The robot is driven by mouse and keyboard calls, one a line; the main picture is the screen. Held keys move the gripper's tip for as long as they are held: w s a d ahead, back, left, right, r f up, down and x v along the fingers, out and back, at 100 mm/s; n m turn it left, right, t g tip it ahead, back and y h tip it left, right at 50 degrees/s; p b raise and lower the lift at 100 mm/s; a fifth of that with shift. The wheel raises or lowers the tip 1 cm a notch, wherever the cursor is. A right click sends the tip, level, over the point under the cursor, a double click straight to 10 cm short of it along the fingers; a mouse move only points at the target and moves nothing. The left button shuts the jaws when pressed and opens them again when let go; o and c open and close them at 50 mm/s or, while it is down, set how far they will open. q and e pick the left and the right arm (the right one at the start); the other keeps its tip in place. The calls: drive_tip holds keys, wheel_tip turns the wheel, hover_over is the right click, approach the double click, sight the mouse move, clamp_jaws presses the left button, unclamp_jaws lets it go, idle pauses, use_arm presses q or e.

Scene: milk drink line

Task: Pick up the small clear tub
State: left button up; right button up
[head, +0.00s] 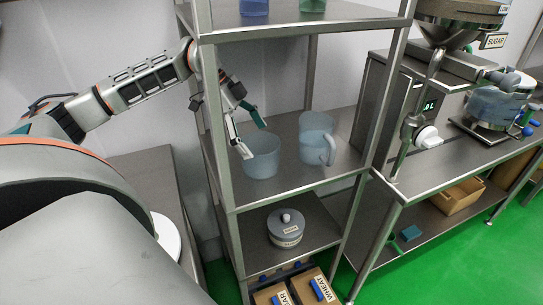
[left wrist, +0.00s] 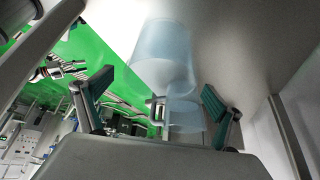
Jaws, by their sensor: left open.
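The small clear tub (head: 262,158), a pale bluish open vessel, stands upright on the middle shelf of the metal rack, near its left side. My left gripper (head: 252,137) is at the tub's rim, coming in from the left, with its fingers apart. I cannot tell whether they touch the tub. In the left wrist view, my left gripper (left wrist: 155,92) shows two green-padded fingers spread wide, with translucent vessels beyond and between them. I cannot tell there which vessel is the tub. My right gripper is not in view.
A clear jug (head: 317,137) with a handle stands right of the tub on the same shelf. Rack posts frame the shelf. A lidded grey pot (head: 286,228) is on the shelf below. A steel bench (head: 440,163) with a machine stands right. Shelf surface in front is clear.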

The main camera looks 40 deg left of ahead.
sight(268, 159)
use_arm(q)
drive_tip(key=shift+x, duration=1.5)
drive_tip(key=x, duration=0.5)
drive_tip(key=shift+s, duration=0.1)
drive_tip(key=c, duration=1.3)
